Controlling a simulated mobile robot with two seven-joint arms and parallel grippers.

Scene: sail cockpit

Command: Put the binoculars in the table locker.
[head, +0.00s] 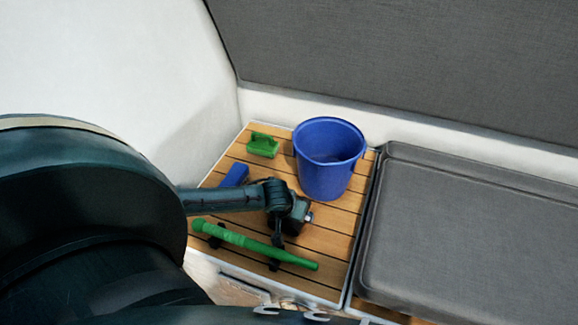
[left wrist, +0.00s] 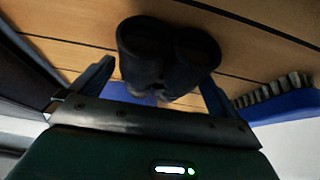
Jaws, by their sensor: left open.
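The black binoculars (left wrist: 165,50) fill the top middle of the left wrist view, over the teak-slatted seat. My left gripper (left wrist: 155,88) is open, with one finger on each side of the binoculars; I cannot tell whether the fingers touch them. In the head view my left gripper (head: 283,208) is low over the slatted seat, in front of the blue bucket, and the dark binoculars are hard to tell apart from it. The table locker cannot be made out in either view. My right gripper is not in view.
A blue bucket (head: 328,165) stands behind the gripper. A green handled object (head: 263,146) and a blue object (head: 234,175) lie to its left. A long green tube (head: 255,245) lies in front. A blue brush (left wrist: 282,104) shows at right in the wrist view. A grey cushion (head: 470,235) lies right.

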